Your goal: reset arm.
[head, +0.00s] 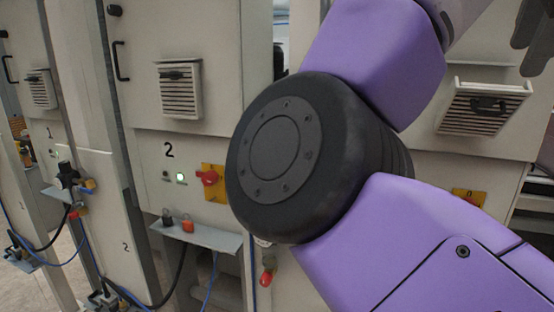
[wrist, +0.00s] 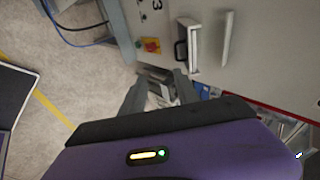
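My gripper (wrist: 160,78) shows in the wrist view with its two dark fingers spread apart. Nothing is held between them; cluttered items on the floor or a low shelf show behind the gap. My purple arm is bent across the middle and right of the head view, with its large black joint in front of the machine panels. A dark grey part at the head view's top right edge looks like the gripper's fingers, but it is cut off by the frame.
Panel 2 has a red-and-yellow switch (head: 213,180), a lit lamp (head: 180,178) and a small grey shelf (head: 197,235). A vent (head: 180,90) is above. The wrist view shows another red-and-yellow switch (wrist: 151,46), a black handle (wrist: 181,50) and floor with a yellow line (wrist: 50,105).

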